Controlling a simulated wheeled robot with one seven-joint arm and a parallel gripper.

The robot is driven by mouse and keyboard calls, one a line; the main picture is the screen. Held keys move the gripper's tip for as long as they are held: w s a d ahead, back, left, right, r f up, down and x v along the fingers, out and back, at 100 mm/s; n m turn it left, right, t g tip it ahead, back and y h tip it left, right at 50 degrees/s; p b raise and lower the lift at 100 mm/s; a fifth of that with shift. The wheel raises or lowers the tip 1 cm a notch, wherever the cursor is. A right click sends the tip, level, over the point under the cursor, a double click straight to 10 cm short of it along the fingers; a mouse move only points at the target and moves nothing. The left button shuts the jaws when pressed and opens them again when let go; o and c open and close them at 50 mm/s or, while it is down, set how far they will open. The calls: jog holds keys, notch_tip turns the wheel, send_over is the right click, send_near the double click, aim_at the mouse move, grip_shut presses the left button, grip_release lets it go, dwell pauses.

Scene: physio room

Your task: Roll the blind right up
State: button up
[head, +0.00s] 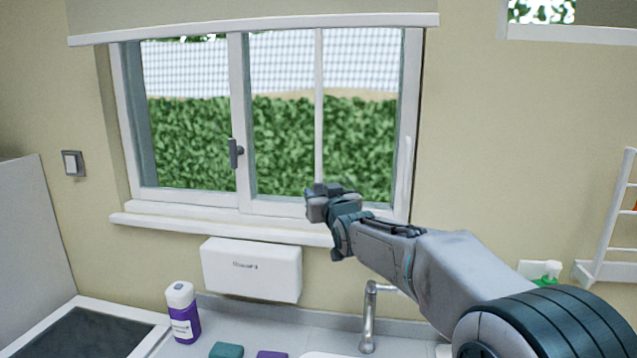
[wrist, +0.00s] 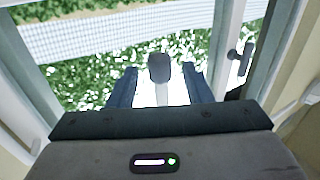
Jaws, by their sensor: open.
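The blind (head: 250,12) is a beige panel at the top of the window in the head view. Its white bottom bar sits just above the window frame, so almost all the glass shows; its upper part is cut off. A thin white strip (head: 409,170) hangs at the window's right side; I cannot tell whether it is the blind's cord. My gripper (head: 318,190) is in front of the right pane's lower part, left of that strip. In the wrist view its two fingers are apart. A grey rounded piece (wrist: 160,67) shows between them; I cannot tell what it is.
The window sill (head: 220,228) runs below my gripper. A white box (head: 251,268) is on the wall beneath it. A tap (head: 370,310) and a purple bottle (head: 182,312) stand on the counter. The window handle (head: 235,153) sticks out from the middle frame.

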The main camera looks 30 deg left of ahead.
aim_at(320, 191)
jog(key=shift+p+x, duration=0.6)
jog(key=shift+x, duration=1.2)
